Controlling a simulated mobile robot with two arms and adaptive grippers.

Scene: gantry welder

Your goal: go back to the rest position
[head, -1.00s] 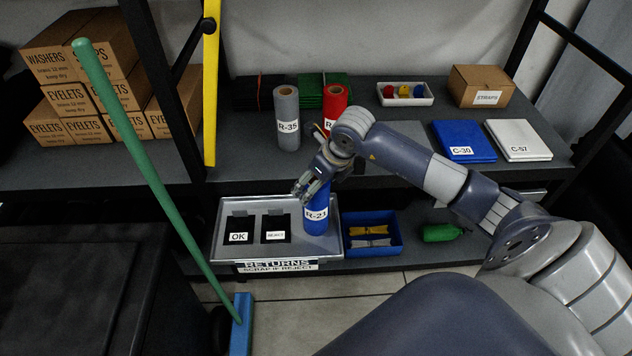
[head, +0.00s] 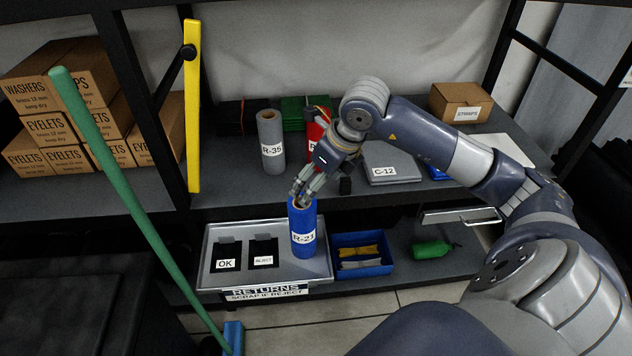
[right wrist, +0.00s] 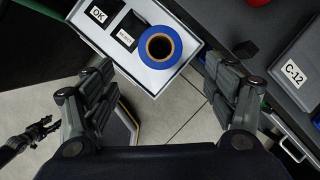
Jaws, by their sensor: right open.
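My right gripper (head: 303,190) is above the blue roll R-21 (head: 303,240) in the head view, fingers pointing down. In the right wrist view the right gripper (right wrist: 160,78) is open and empty, with its fingers wide apart. The blue roll (right wrist: 176,52) shows beyond them, end-on and apart from the fingers. It stands upright in the right part of the grey returns tray (head: 322,270). My left gripper is outside the head view; a small dark gripper-like shape (right wrist: 32,136), probably it, shows at the left of the right wrist view, its jaws unclear.
The upper shelf holds a grey roll R-35 (head: 271,140), a red roll (head: 317,135), a grey case C-12 (head: 390,168) and a carton (head: 458,103). A blue bin (head: 363,268) and a green bottle (head: 432,249) are below. A green broom handle (head: 130,195) leans at left.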

